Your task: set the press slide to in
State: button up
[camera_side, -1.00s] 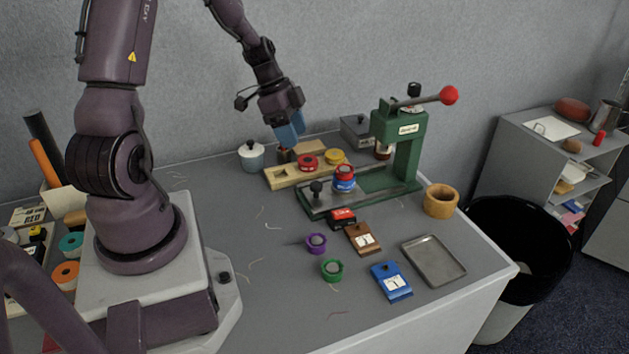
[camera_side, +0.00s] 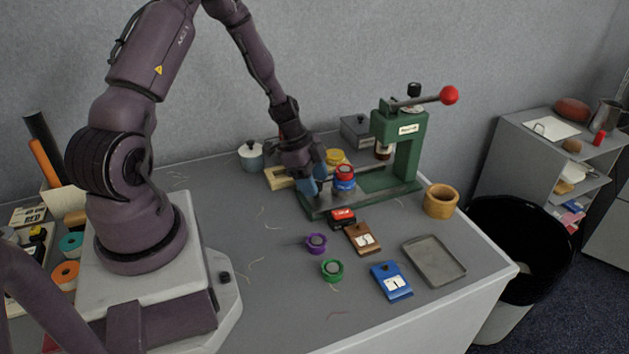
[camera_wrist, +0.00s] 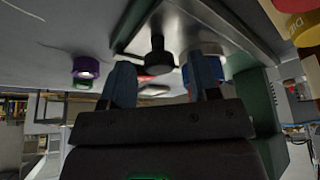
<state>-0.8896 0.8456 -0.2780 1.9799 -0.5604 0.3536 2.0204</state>
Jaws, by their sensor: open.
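The green press (camera_side: 410,150) stands at the back right of the table, with a red-balled lever (camera_side: 449,95) pointing right. Its slide carries a red and blue round piece (camera_side: 344,176), out in front of the press column. My gripper (camera_side: 312,186) is low over the slide's left end, left of the round piece. It hides the slide's black knob in the side view. In the wrist view the knob (camera_wrist: 159,55) stands upright between the two blue fingers of my open gripper (camera_wrist: 162,85). I cannot tell if either finger touches it.
A wooden tray (camera_side: 277,178) with a yellow round piece (camera_side: 335,157) lies behind my gripper. A red and black box (camera_side: 341,219), brown (camera_side: 362,238) and blue (camera_side: 391,281) blocks, purple (camera_side: 317,243) and green (camera_side: 332,269) rings, a metal tray (camera_side: 434,260) and a wooden cup (camera_side: 440,201) lie in front and right.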

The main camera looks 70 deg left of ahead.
jog(key=shift+w+f, duration=0.1)
jog(key=shift+f, duration=0.15)
grip_shut()
jog(key=w, duration=1)
jog(key=shift+w, duration=0.3)
grip_release()
jog(key=shift+s, duration=0.1)
jog(key=shift+r, duration=0.1)
